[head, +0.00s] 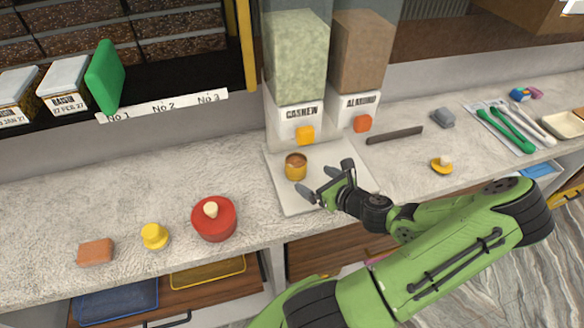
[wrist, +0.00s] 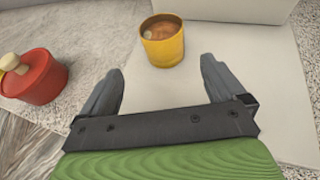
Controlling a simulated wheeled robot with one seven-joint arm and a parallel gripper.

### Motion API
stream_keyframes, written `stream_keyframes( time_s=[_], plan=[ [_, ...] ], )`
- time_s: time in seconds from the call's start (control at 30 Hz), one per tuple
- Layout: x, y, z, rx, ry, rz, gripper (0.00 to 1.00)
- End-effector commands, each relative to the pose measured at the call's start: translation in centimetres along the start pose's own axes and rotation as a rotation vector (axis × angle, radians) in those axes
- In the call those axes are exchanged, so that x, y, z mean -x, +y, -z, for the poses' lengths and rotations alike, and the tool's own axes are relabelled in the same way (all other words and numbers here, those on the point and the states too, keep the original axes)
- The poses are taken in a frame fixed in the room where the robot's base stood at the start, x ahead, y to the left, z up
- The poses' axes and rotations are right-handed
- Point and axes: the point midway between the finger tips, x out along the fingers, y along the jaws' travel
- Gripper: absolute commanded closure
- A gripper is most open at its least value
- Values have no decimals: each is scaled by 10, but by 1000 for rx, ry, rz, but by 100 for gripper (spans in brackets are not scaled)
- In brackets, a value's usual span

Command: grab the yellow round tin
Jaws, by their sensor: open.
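The yellow round tin (head: 295,167) stands upright on a pale board (head: 270,185) under the cashew dispenser. It is open at the top, with something brown inside. In the wrist view the tin (wrist: 163,46) is ahead of my gripper, a little beyond the fingertips and roughly centred between them. My gripper (head: 326,180) is open and empty, just to the right of and in front of the tin in the head view. In the wrist view both fingers of my gripper (wrist: 160,78) are spread wide. Nothing hides the tin.
A red round pot (head: 214,220) with a cream knob, a yellow knobbed piece (head: 154,236) and an orange-brown block (head: 96,252) stand left on the counter. Dispensers marked CASHEW (head: 299,117) and ALMOND (head: 359,105) rise behind the board. A dark bar (head: 394,135) lies to the right.

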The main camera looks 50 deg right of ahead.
Motion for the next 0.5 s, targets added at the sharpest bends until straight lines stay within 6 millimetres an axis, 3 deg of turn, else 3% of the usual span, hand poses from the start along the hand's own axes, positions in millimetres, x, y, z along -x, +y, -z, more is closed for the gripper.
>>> stream_keyframes(
  time_s=[0.1, 0.37, 0.5],
  plan=[
    [-31, 1, 1, 2, -1, -5, 3],
    [-68, -1, 1, 3, 1, -2, 3],
    [-95, -4, 1, 3, 0, -4, 3]
  ],
)
